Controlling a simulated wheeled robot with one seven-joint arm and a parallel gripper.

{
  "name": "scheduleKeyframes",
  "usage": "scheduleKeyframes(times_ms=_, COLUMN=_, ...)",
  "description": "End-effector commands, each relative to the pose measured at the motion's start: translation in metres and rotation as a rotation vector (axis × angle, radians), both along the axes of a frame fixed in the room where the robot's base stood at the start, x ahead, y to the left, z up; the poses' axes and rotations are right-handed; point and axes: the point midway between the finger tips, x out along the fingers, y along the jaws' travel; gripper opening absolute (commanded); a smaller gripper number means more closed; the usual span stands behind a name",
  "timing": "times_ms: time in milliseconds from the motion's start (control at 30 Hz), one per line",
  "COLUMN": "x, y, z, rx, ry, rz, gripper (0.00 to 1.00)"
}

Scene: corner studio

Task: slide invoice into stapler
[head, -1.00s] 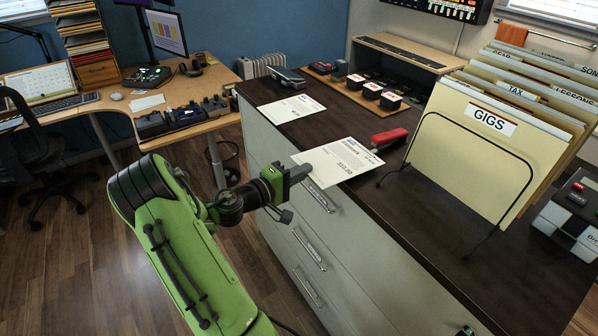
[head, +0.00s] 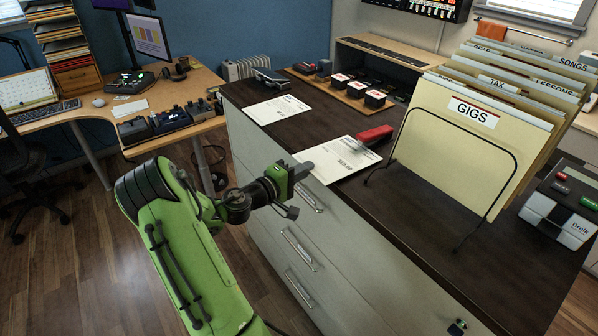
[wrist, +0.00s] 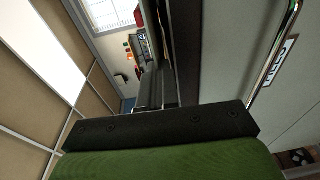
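The white printed invoice (head: 328,162) lies nearly flat at the front edge of the dark cabinet top, its near part reaching out past the edge. The red stapler (head: 376,134) lies just beyond the invoice's far edge. The paper's far side comes right up to the stapler; I cannot tell whether it is inside the jaw. My gripper (head: 304,171) is at the invoice's near left edge and appears shut on it. In the wrist view a dark finger bar (wrist: 160,125) crosses the picture; the invoice and stapler cannot be made out there.
A second paper (head: 276,110) lies further left on the cabinet top (head: 318,112), near a black stapler-like device (head: 270,78). A wire file rack (head: 384,166) with labelled folders (head: 465,150) stands right of the stapler. The cabinet's drawer front (head: 350,235) is below my gripper.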

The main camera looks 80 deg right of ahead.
Motion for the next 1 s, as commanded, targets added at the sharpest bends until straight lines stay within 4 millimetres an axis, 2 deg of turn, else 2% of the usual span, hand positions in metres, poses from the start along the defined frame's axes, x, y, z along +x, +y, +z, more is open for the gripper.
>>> scheduleKeyframes(times_ms=433, x=-0.0035, y=-0.0038, z=-0.0002, rx=0.001, ry=0.001, rz=0.0, gripper=0.0)
scheduleKeyframes(times_ms=633, x=-0.0034, y=-0.0037, z=-0.0003, rx=0.001, ry=0.001, rz=0.0, gripper=0.31)
scheduleKeyframes(times_ms=900, x=-0.0026, y=-0.0029, z=-0.0003, rx=0.001, ry=0.001, rz=0.001, gripper=0.31)
scheduleKeyframes(times_ms=1000, x=0.0037, y=0.005, z=-0.0004, rx=0.002, ry=0.002, rz=0.003, gripper=0.31)
